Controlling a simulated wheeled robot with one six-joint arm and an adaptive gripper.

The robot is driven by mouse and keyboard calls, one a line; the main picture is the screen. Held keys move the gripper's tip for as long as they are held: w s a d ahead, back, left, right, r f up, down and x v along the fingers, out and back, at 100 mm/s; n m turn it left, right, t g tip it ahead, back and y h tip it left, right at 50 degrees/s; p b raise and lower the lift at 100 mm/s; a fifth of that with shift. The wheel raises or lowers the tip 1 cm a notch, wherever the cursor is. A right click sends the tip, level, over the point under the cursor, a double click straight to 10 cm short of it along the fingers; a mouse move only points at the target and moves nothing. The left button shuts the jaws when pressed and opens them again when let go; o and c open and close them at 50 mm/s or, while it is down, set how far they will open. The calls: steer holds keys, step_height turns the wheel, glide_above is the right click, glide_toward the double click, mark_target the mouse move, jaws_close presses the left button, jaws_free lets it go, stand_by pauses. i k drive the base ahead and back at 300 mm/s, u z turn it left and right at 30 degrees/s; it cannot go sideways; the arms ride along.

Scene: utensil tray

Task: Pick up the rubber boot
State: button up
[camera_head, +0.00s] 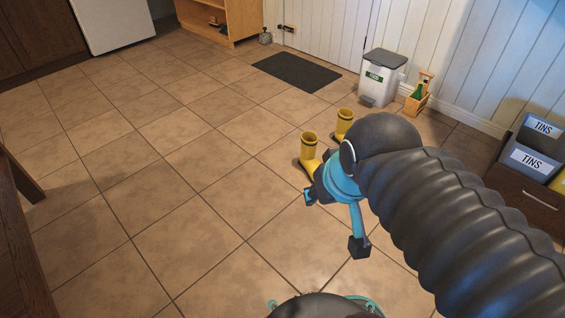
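A dark doormat (297,72) lies before the white door. A grey-lidded bin (379,88) and a wooden caddy with a green bottle (417,97) stand by the wall. Bins marked TINS (531,158) sit at right. Floor at left is clear.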

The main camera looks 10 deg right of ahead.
mark_target(308, 161)
steer(key=u, duration=0.45)
steer(key=i, duration=0.95)
steer(key=z, duration=0.1)
